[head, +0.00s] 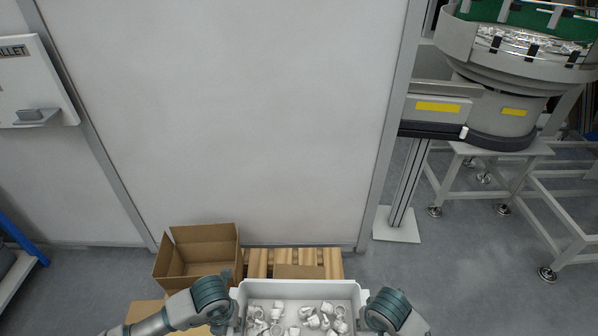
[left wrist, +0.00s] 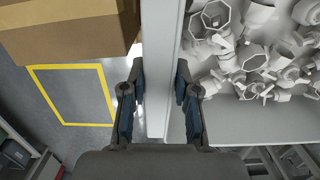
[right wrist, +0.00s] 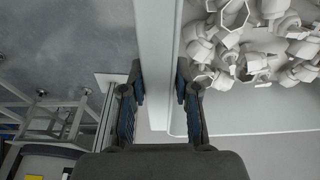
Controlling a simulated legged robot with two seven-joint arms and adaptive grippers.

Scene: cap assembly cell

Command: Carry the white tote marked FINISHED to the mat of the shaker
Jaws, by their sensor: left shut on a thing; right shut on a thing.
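The white tote (head: 299,287) is at the bottom of the head view, holding several white and grey cap-like parts. My left gripper (left wrist: 158,95) is shut on the tote's left wall, with one finger on each side of the rim (left wrist: 160,50). My right gripper (right wrist: 160,95) is shut on the right wall (right wrist: 158,40) in the same way. The tote looks level between my two arms. No FINISHED marking shows. The shaker (head: 510,70) is the round bowl machine at the upper right of the head view. Its mat is not in view.
An open cardboard box (head: 200,262) and a wooden pallet (head: 330,262) stand just beyond the tote, against a large pale panel (head: 230,110). A yellow floor outline (left wrist: 75,68) shows in the left wrist view. Grey floor at the right is clear up to the shaker's frame (head: 548,272).

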